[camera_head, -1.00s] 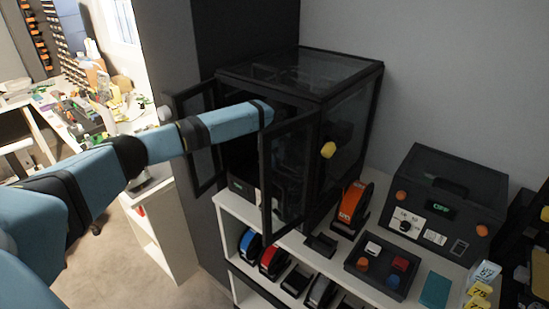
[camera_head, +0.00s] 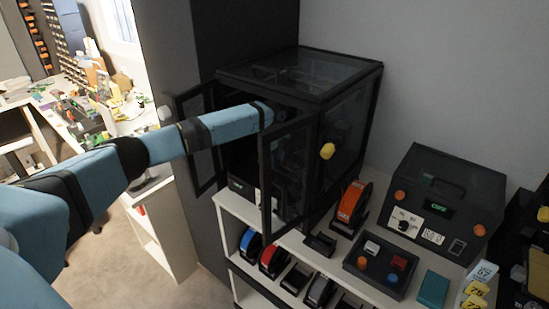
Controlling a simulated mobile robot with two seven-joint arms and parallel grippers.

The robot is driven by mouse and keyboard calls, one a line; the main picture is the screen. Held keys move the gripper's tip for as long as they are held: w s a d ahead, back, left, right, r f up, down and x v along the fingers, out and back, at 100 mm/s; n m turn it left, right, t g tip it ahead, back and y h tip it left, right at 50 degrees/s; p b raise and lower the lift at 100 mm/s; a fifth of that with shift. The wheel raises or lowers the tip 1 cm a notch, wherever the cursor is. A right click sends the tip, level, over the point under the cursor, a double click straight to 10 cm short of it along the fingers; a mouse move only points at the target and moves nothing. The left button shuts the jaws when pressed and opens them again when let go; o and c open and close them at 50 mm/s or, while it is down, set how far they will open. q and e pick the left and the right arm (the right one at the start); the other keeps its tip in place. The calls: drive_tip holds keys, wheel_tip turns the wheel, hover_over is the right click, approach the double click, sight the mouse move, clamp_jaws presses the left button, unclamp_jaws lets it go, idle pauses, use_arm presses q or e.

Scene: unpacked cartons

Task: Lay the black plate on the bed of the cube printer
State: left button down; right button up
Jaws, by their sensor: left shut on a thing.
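The cube printer (camera_head: 345,130) is a black-framed box with dark clear panels on the white shelf unit. Its front doors stand open: one leaf (camera_head: 196,140) to the left, the other (camera_head: 287,175) swung toward me. My blue left arm reaches between them, its wrist inside the front opening. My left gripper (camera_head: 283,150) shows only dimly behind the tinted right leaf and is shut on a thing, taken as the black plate. The plate's outline and the printer bed cannot be made out against the dark interior. My right gripper is out of view.
Right of the printer stand an orange-red spool (camera_head: 350,203), a button box (camera_head: 382,268) and a black machine with a lit display (camera_head: 447,205). More spools sit on the shelf below. The open door leaves flank my arm closely.

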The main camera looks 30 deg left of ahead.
use_arm(q)
drive_tip(key=shift+f, duration=1.05)
drive_tip(key=c, duration=0.7)
unclamp_jaws()
drive_tip(key=shift+c, duration=0.2)
drive_tip(key=shift+r+p, duration=1.65)
drive_tip(key=shift+p, duration=0.2)
drive_tip(key=shift+f, duration=0.1)
